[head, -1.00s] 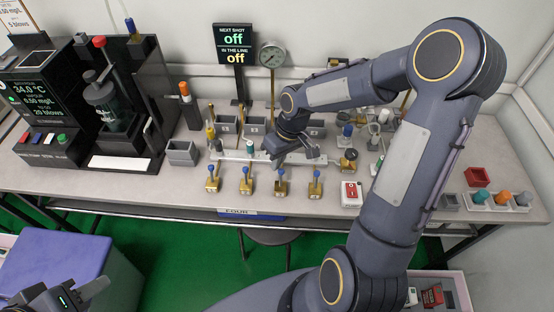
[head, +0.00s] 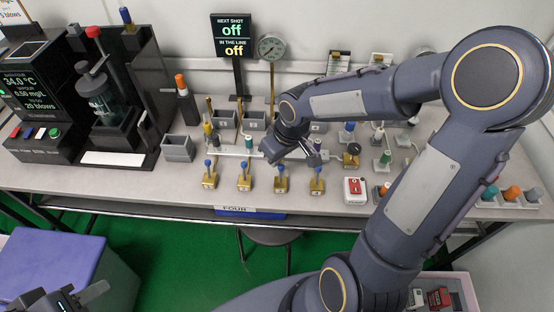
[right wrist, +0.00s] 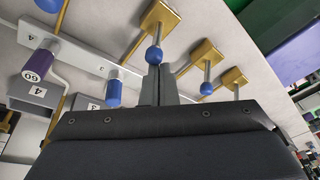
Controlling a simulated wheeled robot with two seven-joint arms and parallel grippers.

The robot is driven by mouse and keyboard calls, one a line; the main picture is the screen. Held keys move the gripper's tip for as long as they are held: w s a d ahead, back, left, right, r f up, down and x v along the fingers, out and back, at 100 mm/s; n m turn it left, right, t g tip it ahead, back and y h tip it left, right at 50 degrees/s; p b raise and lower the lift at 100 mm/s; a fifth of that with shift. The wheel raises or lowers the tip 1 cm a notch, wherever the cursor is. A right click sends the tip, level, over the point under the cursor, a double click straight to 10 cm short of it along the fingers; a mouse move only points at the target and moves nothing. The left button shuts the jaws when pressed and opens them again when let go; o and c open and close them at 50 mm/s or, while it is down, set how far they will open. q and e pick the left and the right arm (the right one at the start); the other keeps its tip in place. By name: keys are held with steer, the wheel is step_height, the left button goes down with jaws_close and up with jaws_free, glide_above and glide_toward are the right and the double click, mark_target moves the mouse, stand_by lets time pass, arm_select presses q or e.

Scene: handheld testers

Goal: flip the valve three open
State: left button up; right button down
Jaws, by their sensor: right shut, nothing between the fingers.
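Several brass valves with blue-knobbed levers stand in a row along the bench front. I take the third from the left (head: 280,184) as valve three; its lever stands roughly upright. The others are the first (head: 209,180), second (head: 244,183) and fourth (head: 317,186), also roughly upright. My right gripper (head: 276,160) is shut and empty, just behind the third valve. In the right wrist view its fingers (right wrist: 158,84) are close to a blue knob (right wrist: 154,56); I cannot tell whether they touch. My left gripper (head: 82,302) is at the bottom left, away from the bench.
A pale rail (head: 232,151) with coloured pegs lies behind the valves, with grey bins (head: 255,120) behind it. A sign (head: 233,37) reads "off" twice. A red-and-white switch box (head: 355,190) sits to the right. My right arm hides part of the bench's right side.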

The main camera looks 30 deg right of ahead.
steer(key=s+t+h+b, duration=0.1)
steer(key=b, duration=0.4)
steer(key=s+a+t+h+b, duration=0.1)
steer(key=t+b, duration=0.1)
steer(key=b, duration=0.3)
steer(key=s+a+f+t+h+b, duration=0.1)
steer(key=t+b, duration=0.1)
steer(key=b, duration=0.3)
steer(key=shift+s+n+b, duration=0.25)
steer(key=shift+n+b, duration=0.15)
steer(key=shift+r+p, duration=0.65)
steer(key=shift+r, duration=0.15)
steer(key=shift+r+p, duration=0.6)
steer(key=shift+r, duration=0.1)
